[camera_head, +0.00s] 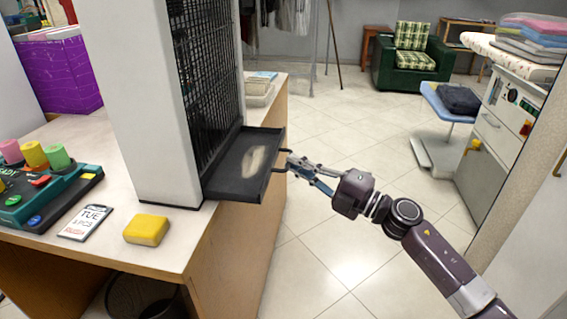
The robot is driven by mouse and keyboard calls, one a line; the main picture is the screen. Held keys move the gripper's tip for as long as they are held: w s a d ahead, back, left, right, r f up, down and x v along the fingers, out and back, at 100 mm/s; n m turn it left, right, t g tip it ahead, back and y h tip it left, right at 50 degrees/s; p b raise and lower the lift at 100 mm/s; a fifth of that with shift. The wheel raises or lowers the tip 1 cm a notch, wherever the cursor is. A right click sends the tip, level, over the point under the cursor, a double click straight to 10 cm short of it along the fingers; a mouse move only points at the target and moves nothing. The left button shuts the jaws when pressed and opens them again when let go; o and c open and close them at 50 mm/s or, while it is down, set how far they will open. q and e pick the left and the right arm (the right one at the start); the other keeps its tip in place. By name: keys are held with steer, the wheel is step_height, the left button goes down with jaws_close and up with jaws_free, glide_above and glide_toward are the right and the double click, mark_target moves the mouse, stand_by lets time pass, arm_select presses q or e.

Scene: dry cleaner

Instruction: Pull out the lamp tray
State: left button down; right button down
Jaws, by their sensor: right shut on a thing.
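The lamp tray (228,181) is a flat black tray at the foot of a tall white housing with a black grille (207,75). It sticks out to the right of the housing, beyond the edge of the wooden counter, and has a pale smear on its floor. A black handle (283,163) is on its right side. My right gripper (290,163) comes from the right and is shut on the handle. My left gripper is not in the view.
A yellow sponge (146,230), a "TUE" card (86,222) and a dark green device with coloured spools (45,190) are on the counter (185,240). White tile floor (335,230) is open around my right arm. A green armchair (412,60) stands far back.

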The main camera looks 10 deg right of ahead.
steer(key=c, duration=2.4)
jaws_free()
steer(key=v, duration=1.2)
